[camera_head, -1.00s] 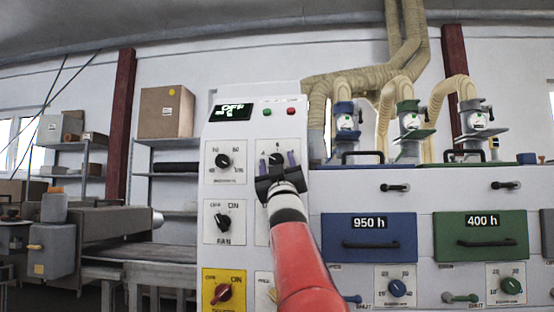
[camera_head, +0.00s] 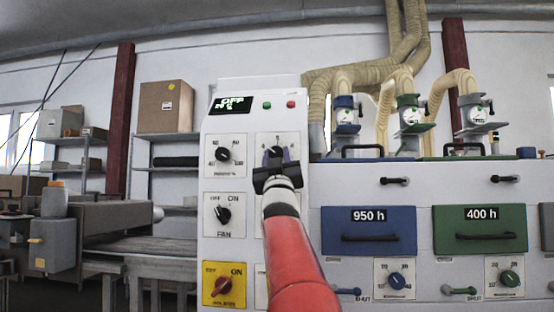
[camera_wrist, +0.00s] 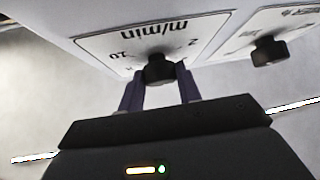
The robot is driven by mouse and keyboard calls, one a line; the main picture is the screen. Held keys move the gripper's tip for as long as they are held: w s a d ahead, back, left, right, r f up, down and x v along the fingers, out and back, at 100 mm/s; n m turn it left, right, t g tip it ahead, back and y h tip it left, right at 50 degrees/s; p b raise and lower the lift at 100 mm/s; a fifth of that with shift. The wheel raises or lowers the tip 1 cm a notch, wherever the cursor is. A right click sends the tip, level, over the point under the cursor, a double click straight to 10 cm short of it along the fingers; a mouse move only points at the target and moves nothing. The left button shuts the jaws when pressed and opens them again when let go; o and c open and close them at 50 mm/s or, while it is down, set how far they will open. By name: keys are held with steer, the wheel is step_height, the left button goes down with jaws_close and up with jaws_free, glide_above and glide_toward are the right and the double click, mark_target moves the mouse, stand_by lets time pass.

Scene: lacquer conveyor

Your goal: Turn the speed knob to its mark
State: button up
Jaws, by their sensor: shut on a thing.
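The speed knob (camera_head: 277,151) is a black round knob on the white control panel's upper right dial plate. In the wrist view the knob (camera_wrist: 160,68) sits under a dial plate lettered "m/min", seen upside down. My gripper (camera_head: 277,157) is at the knob, with one purple finger on each side of it. The wrist view shows the fingertips of my gripper (camera_wrist: 160,78) flanking the knob, shut on it. The knob's pointer and the mark are too small or hidden to read. My gripper and arm hide part of the panel below.
A second black knob (camera_head: 224,155) is left of the speed knob, with a fan switch (camera_head: 223,215) and a red knob on a yellow plate (camera_head: 222,284) below. Blue (camera_head: 369,217) and green drawers (camera_head: 480,217) stand to the right.

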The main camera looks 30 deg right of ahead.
steer(key=m+g+h, duration=0.2)
steer(key=m+h, duration=0.1)
steer(key=m, duration=0.1)
steer(key=m+g+h, duration=0.2)
steer(key=m+h, duration=0.1)
steer(key=m, duration=0.1)
steer(key=m+g+h+p, duration=0.1)
steer(key=m+g+h, duration=0.1)
steer(key=m+h, duration=0.1)
steer(key=shift+w+a+m+g+h, duration=0.2)
steer(key=shift+a+m+g+h, duration=0.1)
steer(key=shift+m, duration=0.2)
steer(key=shift+m+g+h, duration=0.6)
steer(key=shift+m+g, duration=0.9)
steer(key=shift+m, duration=0.25)
steer(key=shift+m+g+h, duration=0.6)
steer(key=shift+m+g, duration=0.9)
steer(key=shift+m, duration=0.25)
steer(key=shift+m+g, duration=1.2)
steer(key=shift+m, duration=0.1)
steer(key=o, duration=1)
steer(key=shift+a, duration=0.1)
steer(key=b+v, duration=0.6)
steer(key=v, duration=0.1)
steer(key=shift+a+f, duration=0.2)
steer(key=shift+f, duration=0.1)
steer(key=shift+s, duration=0.15)
